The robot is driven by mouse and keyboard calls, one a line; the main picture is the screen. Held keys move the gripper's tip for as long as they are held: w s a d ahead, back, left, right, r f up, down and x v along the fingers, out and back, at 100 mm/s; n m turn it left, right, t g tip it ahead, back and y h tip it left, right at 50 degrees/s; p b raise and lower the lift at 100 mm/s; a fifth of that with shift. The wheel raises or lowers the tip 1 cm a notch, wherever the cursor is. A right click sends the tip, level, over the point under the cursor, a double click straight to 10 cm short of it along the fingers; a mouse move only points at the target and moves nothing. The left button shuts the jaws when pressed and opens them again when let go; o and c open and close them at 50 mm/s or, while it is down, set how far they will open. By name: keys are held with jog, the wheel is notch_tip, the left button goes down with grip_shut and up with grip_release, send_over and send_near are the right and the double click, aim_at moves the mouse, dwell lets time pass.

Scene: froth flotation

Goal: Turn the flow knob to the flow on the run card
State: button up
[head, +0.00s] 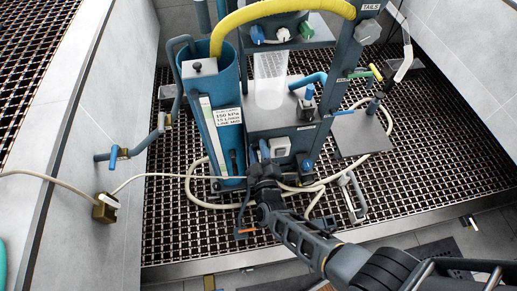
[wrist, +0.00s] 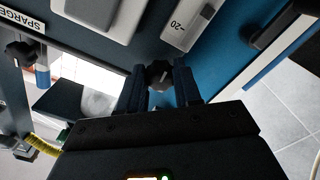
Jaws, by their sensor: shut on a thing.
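The run card (head: 229,116) is a white sheet on the front of the blue column in the head view. I read 150 kPa and 15 L/min on it; its other lines are too small to be sure of. My gripper (head: 264,152) is at the lower front of the machine, below the card and to its right. In the wrist view, the fingers of my gripper (wrist: 160,85) are shut on a dark lobed knob (wrist: 159,74). Above this flow knob is a white scale strip (wrist: 182,27) reading 20. No float or flow reading can be made out. The gripper hides the knob in the head view.
Another black knob (wrist: 20,51) sits under a SPARGE label (wrist: 22,21) at the left of the wrist view. Pale hoses (head: 196,190) loop over the grating around the machine's foot.

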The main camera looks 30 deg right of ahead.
jog(key=shift+w+r, duration=0.2)
jog(key=shift+r, duration=0.15)
jog(key=o, duration=0.7)
jog(key=shift+c, duration=0.2)
jog(key=o, duration=0.4)
jog(key=shift+s+f, duration=0.1)
jog(key=shift+f, duration=0.05)
jog(key=shift+p+v, duration=0.6)
jog(key=shift+v, duration=3.35)
